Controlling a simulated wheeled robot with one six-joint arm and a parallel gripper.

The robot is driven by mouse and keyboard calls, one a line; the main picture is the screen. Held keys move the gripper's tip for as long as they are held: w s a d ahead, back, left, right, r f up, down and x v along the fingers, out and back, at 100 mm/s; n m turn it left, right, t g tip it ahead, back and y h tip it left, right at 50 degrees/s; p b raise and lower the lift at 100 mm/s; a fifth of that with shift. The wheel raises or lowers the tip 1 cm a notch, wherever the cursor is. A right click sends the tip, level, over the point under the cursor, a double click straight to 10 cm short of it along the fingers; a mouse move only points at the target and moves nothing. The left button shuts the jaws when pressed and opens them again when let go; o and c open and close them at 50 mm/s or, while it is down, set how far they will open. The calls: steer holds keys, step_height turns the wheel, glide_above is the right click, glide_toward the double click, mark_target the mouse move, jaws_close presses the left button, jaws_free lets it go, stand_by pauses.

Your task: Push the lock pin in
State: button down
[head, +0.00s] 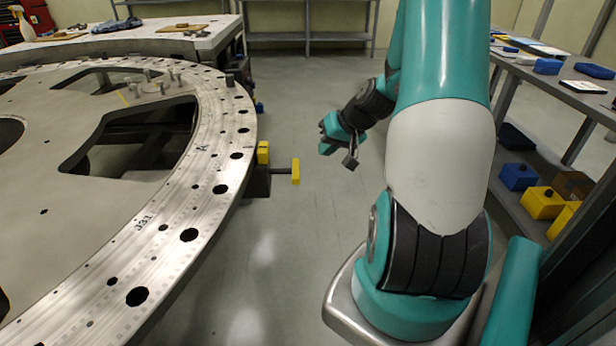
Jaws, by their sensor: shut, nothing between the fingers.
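The lock pin shows as a dark rod with a yellow end (296,171), sticking out to the right from a dark block (257,182) at the turret plate's edge. A gap of rod shows between the yellow end and the block. A small yellow piece (263,153) sits on top of that block. The large grey turret plate (160,226) fills the left side. My gripper (351,163) is shut and empty, to the right of the yellow end and apart from it, pointing down over the floor. How its height compares with the pin is hard to tell.
Grey floor (265,260) lies clear between the plate and my arm. A shelf bench (545,72) on the right holds blue and yellow boxes (541,203). A workbench with a spray bottle (26,24) stands at the back left. Shelving (308,37) lines the back wall.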

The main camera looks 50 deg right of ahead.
mark_target(285, 171)
steer(key=shift+m+h, duration=0.5)
steer(key=shift+m, duration=0.1)
steer(key=d, duration=0.1)
steer(key=s+d+f, duration=0.2)
steer(key=shift+s+d+f, duration=0.15)
steer(key=shift+d, duration=0.25)
steer(key=w+a+f, duration=0.2)
steer(key=w+f, duration=0.6)
steer(key=w, duration=0.1)
steer(key=shift+a+p, duration=0.35)
steer(key=shift+a, duration=0.05)
steer(key=shift+w, duration=0.1)
